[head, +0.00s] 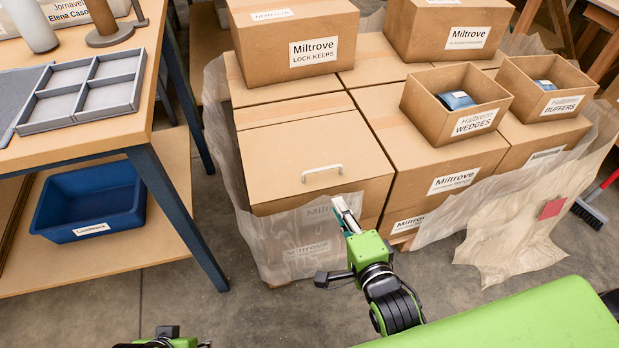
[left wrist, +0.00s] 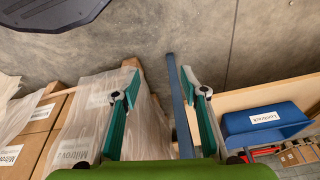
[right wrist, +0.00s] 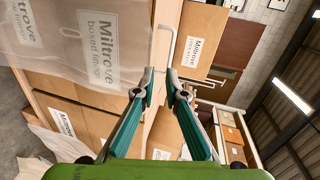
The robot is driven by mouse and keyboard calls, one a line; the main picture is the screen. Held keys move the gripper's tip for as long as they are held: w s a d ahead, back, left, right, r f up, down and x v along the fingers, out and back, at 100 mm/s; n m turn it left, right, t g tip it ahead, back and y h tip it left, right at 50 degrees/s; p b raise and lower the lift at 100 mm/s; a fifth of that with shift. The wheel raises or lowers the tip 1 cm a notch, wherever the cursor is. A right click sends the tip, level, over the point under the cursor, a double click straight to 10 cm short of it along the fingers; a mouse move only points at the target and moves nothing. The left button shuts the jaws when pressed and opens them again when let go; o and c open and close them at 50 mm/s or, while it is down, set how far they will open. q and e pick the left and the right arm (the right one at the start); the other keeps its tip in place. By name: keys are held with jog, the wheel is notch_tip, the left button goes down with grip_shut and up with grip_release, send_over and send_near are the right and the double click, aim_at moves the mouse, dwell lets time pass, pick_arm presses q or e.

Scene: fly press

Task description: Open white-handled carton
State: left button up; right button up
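The white-handled carton (head: 300,150) is a closed brown box in the front left of the stack. Its white handle (head: 322,172) lies on the lid near the front edge. My right gripper (head: 345,210) is just in front of the carton, below and right of the handle. In the right wrist view its fingertips (right wrist: 158,78) are partly open, with a narrow gap. The handle (right wrist: 173,40) shows just beyond them; I cannot tell whether they touch it. My left gripper (left wrist: 160,82) is open and empty over the floor, away from the carton.
Clear wrap hangs over the carton's front (head: 300,235). Two open boxes (head: 456,100) (head: 547,88) and closed cartons (head: 285,45) stand around and behind it. A workbench (head: 100,130) with a grey tray (head: 80,90) and a blue bin (head: 90,200) is at left. Bare floor lies in front.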

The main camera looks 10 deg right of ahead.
jog(key=r, duration=0.2)
jog(key=b, duration=0.1)
send_near(323, 169)
jog(key=f+x, duration=0.1)
jog(key=x, duration=0.2)
jog(key=shift+m+t, duration=0.3)
jog(key=shift+m, duration=0.1)
jog(key=w, duration=0.2)
jog(key=w+b, duration=0.1)
jog(key=w, duration=0.1)
jog(key=w+f, duration=0.1)
jog(key=w, duration=0.2)
jog(key=shift+a+b, duration=0.2)
jog(key=shift+b, duration=0.2)
pick_arm(q)
jog(key=shift+a+v, duration=0.25)
jog(key=shift+v, duration=0.9)
jog(key=shift+s, duration=0.15)
pick_arm(e)
grip_shut()
pick_arm(q)
jog(key=shift+r, duration=0.1)
pick_arm(e)
jog(key=shift+w+r, duration=0.1)
